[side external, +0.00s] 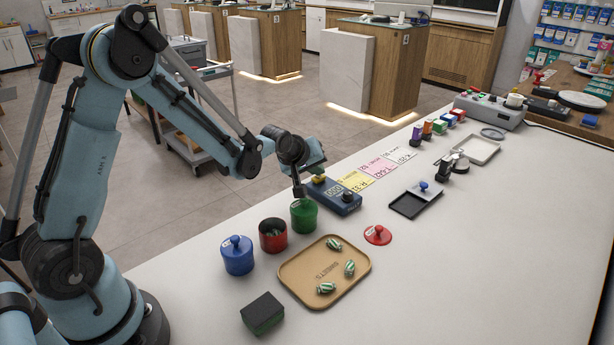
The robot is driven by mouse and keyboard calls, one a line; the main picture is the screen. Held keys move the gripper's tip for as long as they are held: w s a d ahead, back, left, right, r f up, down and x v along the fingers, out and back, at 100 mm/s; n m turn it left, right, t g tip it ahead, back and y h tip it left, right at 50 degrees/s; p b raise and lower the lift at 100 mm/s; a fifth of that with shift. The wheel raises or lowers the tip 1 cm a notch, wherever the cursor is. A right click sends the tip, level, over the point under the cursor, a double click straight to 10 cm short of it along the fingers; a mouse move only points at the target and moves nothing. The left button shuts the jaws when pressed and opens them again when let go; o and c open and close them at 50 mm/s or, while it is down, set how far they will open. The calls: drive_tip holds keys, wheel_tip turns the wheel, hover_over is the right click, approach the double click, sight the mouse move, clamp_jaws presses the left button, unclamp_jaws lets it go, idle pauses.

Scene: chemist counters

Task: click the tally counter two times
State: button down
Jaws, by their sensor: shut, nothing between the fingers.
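The tally counter (345,204) is a blue box with a small number display, a yellow button (318,179) at its left end and a dark knob at its right end. The digits look like zeros but are too small to be sure. My gripper (300,193) points down just left of the counter, at the top of the green canister (304,217). Its fingers are shut and hold nothing. It appears apart from the yellow button. Whether it touches the canister I cannot tell.
A red open can (272,236) and a blue lidded jar (238,257) stand left of the canister. In front are a tan tray (290,270) with three striped sweets, a red lid (378,235) and a dark block (262,313). Cards (379,167) lie behind the counter. The right front counter top is clear.

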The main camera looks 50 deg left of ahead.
sight(316, 178)
drive_tip(key=shift+f, duration=0.2)
drive_tip(key=shift+r, duration=0.1)
idle(0.4)
drive_tip(key=shift+r, duration=0.7)
drive_tip(key=shift+r, duration=0.1)
drive_tip(key=shift+r, duration=2.45)
idle(0.6)
wheel_tip(316, 178, up, 4)
drive_tip(key=shift+f, duration=0.1)
idle(0.3)
drive_tip(key=shift+f, duration=0.1)
